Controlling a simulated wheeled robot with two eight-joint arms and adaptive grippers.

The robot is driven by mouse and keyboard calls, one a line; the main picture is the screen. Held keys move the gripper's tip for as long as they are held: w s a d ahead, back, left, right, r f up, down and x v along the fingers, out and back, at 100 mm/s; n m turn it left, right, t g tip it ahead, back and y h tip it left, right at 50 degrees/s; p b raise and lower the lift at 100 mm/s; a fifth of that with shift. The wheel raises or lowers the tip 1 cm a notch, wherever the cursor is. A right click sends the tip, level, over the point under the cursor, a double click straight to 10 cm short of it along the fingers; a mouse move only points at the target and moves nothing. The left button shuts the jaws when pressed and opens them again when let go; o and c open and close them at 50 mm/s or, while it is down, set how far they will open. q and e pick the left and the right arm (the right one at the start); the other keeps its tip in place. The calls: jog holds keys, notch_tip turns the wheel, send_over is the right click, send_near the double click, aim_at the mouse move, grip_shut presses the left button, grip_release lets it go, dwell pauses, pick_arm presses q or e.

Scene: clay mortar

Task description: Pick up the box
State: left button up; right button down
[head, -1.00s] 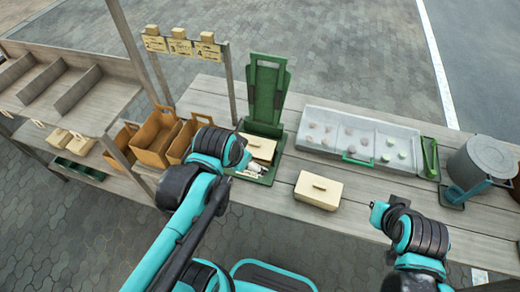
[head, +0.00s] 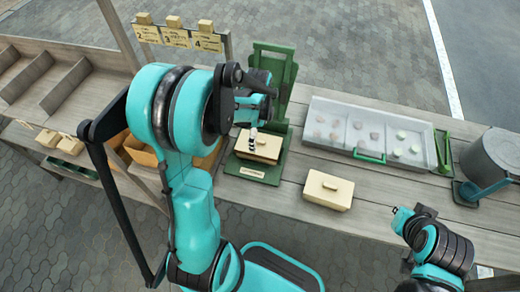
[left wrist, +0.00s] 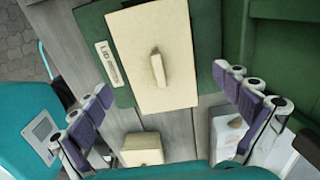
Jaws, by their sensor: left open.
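A cream box (head: 257,149) with a raised handle rests on a green labelled plate at the foot of a tall green stand (head: 275,62). In the left wrist view the box (left wrist: 150,25) lies between and beyond my open, purple-padded fingers, its handle near the centre. My left gripper (left wrist: 162,84) is empty, above the box; in the head view its arm hides most of the hand. A second cream box (head: 328,190) stands on the bare table to the right and also shows in the left wrist view (left wrist: 141,149). My right arm is at the lower right; its jaws cannot be made out.
A clear tray (head: 330,106) with small lumps lies on the table (head: 290,205) to the right. A grey pot (head: 492,160) stands at the right end. Wooden shelves (head: 50,75) and a numbered sign rack (head: 190,38) stand at the left. Brown bins are partly hidden by my left arm.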

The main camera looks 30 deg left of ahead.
aim_at(259, 141)
pick_arm(q)
notch_tip(259, 141, down, 5)
jog(key=b, duration=0.2)
jog(key=shift+f+b, duration=0.2)
jog(key=shift+b, duration=0.15)
jog(key=shift+s+d+r, duration=0.1)
jog(key=shift+c, duration=1.3)
jog(key=c, duration=0.9)
